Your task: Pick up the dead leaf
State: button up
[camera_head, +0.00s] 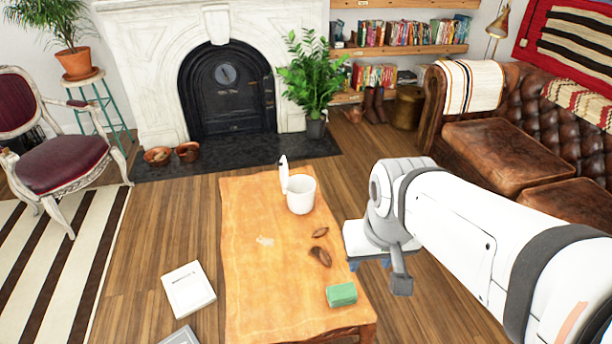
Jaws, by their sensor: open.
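Two brown, curled dead leaves lie apart on the wooden table (255,290), right of its middle. The smaller leaf (320,232) lies behind the larger, darker leaf (320,257). My arm reaches in from the right. My gripper (370,263) points downward just off the table's right edge, to the right of the leaves and apart from them. It is open, and nothing shows between its fingers, which are partly hidden by the arm's end.
A white bin (301,197) with its lid raised stands behind the leaves. A green sponge (341,294) lies at the table's front right. The left part of the tabletop is clear. A leather sofa (500,155) stands at right.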

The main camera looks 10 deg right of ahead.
aim_at(320, 231)
jog(key=k, duration=1)
jog(key=z, duration=1.1)
jog(key=i, duration=4.25)
jog(key=u, duration=2.1)
